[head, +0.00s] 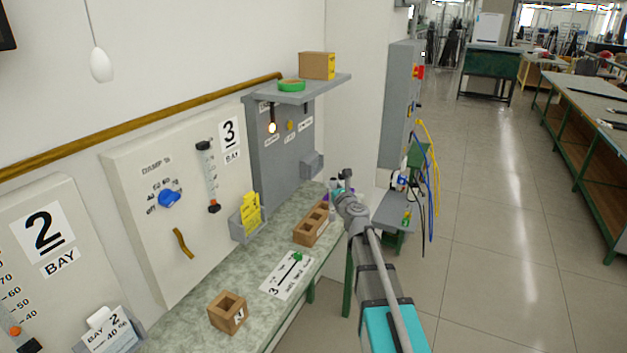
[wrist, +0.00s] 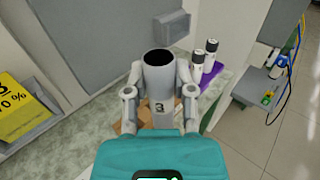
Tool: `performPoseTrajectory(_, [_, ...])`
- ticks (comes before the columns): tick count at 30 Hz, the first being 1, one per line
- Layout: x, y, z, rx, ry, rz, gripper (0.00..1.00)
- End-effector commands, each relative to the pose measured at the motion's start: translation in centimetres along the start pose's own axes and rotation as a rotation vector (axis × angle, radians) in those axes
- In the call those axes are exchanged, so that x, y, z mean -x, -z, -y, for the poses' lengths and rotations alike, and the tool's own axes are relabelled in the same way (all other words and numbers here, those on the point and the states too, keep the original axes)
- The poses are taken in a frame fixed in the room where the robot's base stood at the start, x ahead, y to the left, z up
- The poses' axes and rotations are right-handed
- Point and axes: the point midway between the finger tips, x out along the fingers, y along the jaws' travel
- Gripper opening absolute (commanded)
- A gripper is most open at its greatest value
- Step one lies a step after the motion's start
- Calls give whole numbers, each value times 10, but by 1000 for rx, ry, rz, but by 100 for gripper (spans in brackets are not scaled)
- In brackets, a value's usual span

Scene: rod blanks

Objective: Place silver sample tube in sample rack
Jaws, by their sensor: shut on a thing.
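My gripper (wrist: 159,92) is shut on a silver sample tube (wrist: 158,80), a grey cylinder with a dark open top and a dark mark on its side. The tube stands roughly upright between the fingers in the wrist view. In the head view my gripper (head: 346,192) is over the far end of the bench, and the tube is hard to make out. A wooden rack with square holes (head: 311,226) sits on the bench, just left of my gripper. In the wrist view only bits of brown wood (wrist: 119,128) show below the gripper; the tube's lower end is hidden.
Two white tubes with dark tops (wrist: 197,66) stand on a purple mat (wrist: 216,84) right of the gripper. A smaller wooden block (head: 227,313) and a label card (head: 287,275) lie nearer on the green bench (head: 192,330). A yellow card holder (head: 249,217) and grey panel (head: 275,160) line the wall.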

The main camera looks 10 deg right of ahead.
Motion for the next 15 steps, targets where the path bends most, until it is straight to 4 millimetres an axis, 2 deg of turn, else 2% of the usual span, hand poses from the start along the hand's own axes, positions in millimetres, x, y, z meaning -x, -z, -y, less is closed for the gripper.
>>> performPoseTrajectory(15, [-94,28,-15,1,-104,0,0])
